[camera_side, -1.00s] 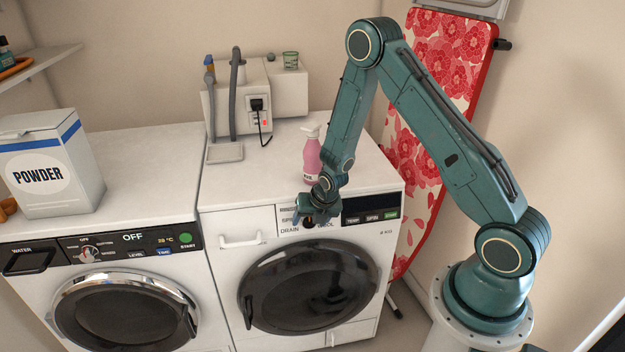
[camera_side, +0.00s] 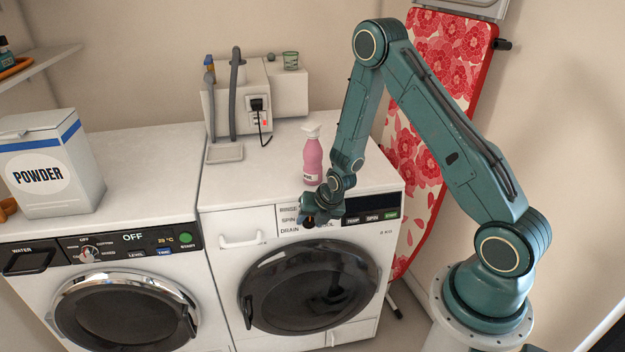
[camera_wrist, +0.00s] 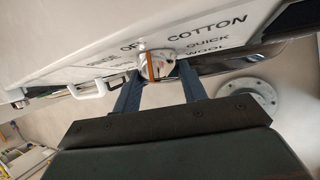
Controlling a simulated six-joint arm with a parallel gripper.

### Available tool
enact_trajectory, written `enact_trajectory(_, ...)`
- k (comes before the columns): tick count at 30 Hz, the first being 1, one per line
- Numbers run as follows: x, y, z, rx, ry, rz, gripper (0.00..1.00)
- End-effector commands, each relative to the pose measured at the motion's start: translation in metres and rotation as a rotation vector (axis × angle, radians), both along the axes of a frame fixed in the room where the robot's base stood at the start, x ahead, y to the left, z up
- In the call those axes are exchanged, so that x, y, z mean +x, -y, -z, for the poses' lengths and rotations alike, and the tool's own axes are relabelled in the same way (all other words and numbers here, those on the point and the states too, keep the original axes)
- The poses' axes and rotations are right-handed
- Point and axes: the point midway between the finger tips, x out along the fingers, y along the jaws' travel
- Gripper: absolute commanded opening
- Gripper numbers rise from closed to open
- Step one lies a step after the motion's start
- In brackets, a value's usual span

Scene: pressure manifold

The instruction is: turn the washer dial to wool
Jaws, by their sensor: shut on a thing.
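The washer dial (camera_wrist: 158,66) is a round shiny knob with an orange-brown line across it, on the front panel of the right-hand machine (camera_side: 290,170). In the wrist view, my gripper (camera_wrist: 160,72) has one blue finger on each side of the dial and is shut on it. The line's upper end points between the OFF and COTTON labels; I cannot tell which end is the pointer. The WOOL label (camera_wrist: 208,52) is to the right of the dial, under QUICK. In the side view my gripper (camera_side: 310,219) covers most of the dial.
A pink spray bottle (camera_side: 313,160) stands on the machine top just behind my gripper. A left-hand machine (camera_side: 130,165) carries a POWDER box (camera_side: 60,190). A red floral ironing board (camera_side: 425,150) leans at the right. The round door (camera_side: 310,290) is below the panel.

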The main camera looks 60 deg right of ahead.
Motion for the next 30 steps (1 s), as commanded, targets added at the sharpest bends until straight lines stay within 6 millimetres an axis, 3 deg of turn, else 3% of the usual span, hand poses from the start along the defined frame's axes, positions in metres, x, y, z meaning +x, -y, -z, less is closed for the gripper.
enact_trajectory(30,-0.0038,0.0024,0.0023,0.304,0.305,0.106,0.19)
